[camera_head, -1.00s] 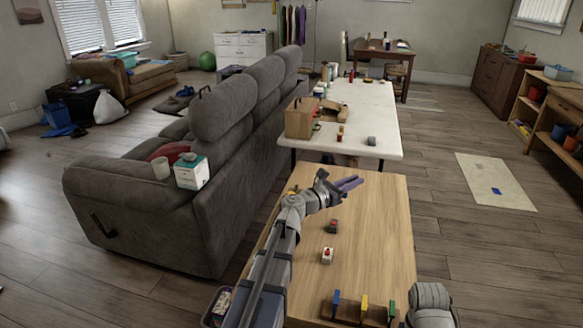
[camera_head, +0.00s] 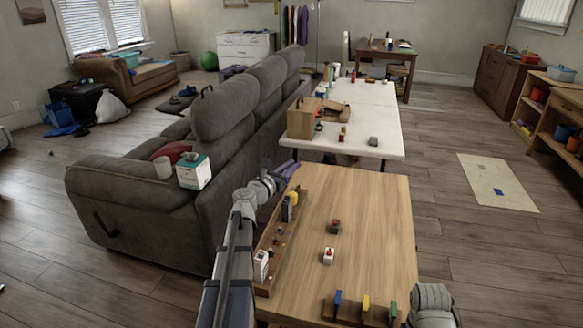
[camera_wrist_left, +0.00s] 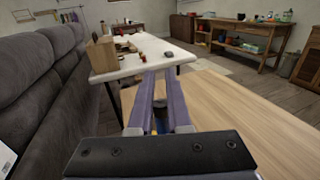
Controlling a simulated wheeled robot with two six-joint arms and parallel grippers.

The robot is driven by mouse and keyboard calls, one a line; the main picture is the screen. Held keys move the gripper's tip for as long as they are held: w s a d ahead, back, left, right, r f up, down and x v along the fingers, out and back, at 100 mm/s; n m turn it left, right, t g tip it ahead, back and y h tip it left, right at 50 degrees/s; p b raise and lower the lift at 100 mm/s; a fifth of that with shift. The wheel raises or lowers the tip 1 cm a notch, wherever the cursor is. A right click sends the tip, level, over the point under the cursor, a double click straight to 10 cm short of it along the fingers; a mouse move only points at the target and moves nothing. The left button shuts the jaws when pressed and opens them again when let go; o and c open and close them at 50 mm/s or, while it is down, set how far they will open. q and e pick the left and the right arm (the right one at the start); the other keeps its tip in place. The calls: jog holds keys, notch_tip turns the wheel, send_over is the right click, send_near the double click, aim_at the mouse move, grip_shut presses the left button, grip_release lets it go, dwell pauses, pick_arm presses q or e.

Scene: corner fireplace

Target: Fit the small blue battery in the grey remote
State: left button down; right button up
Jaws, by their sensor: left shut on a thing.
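My left gripper (camera_head: 287,169) is over the far left corner of the wooden table, near the sofa's back. No remote can be told for certain. A dark grey upright block (camera_head: 287,209) stands in the wooden tray on the table's left side, below the gripper. My right gripper is out of the picture.
The wooden tray (camera_head: 268,284) also holds a yellow piece (camera_head: 293,197) and a white box (camera_head: 261,265). A dark red-topped block (camera_head: 336,226) and a white block (camera_head: 328,256) sit mid-table. A rack with blue, yellow and green pieces (camera_head: 366,305) is at the front. The table's right side is clear.

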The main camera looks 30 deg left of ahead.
pick_arm(q)
notch_tip(320, 180, down, 6)
jog(key=h+b, duration=0.1)
jog(key=b, duration=0.5)
jog(key=shift+f+m, duration=0.2)
jog(key=shift+m, duration=0.1)
jog(key=shift+d+f+b, duration=0.1)
jog(key=shift+f+b, duration=1.2)
jog(key=shift+b, duration=0.2)
dwell(1.1)
